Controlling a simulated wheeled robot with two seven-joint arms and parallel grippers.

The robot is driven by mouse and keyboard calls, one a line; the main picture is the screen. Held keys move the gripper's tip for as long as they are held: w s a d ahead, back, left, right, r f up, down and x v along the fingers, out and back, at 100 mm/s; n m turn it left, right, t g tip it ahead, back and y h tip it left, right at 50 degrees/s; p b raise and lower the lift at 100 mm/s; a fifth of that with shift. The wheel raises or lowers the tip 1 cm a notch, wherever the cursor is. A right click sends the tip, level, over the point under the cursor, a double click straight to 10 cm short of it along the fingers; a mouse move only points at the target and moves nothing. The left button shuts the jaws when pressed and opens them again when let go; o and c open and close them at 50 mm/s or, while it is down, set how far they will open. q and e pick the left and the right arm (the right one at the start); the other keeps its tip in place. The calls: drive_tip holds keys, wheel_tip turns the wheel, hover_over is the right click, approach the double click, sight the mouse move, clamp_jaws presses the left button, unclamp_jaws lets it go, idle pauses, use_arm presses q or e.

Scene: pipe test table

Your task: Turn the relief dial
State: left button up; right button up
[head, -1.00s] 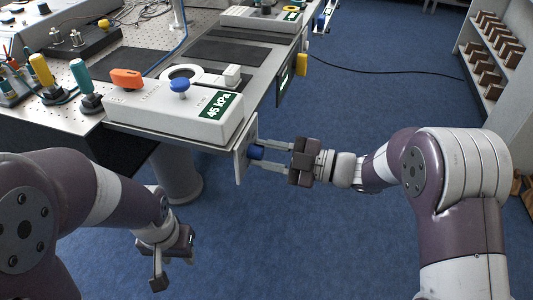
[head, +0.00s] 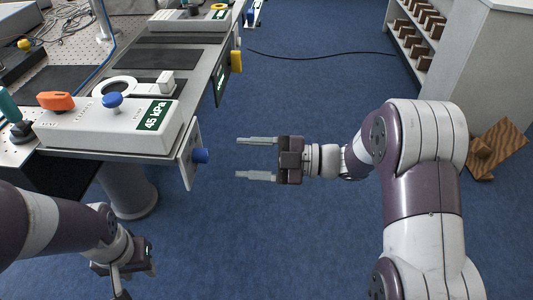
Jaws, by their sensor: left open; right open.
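A white test box (head: 85,131) with a "45 kPa" display (head: 153,115) sits on the table corner. It carries an orange handle (head: 56,101) and a second blue knob (head: 112,101) on top. My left gripper (head: 118,285) is open, low at the bottom left, partly cut by the frame edge.
The perforated table (head: 88,53) fills the upper left, with dark mats and a yellow part (head: 236,61) on its side. Shelves (head: 440,45) with wooden blocks stand at the upper right. A wooden piece (head: 495,148) and a black cable lie on the open blue floor.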

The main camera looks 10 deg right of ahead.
drive_tip(key=v, duration=0.4)
drive_tip(key=shift+d, duration=0.3)
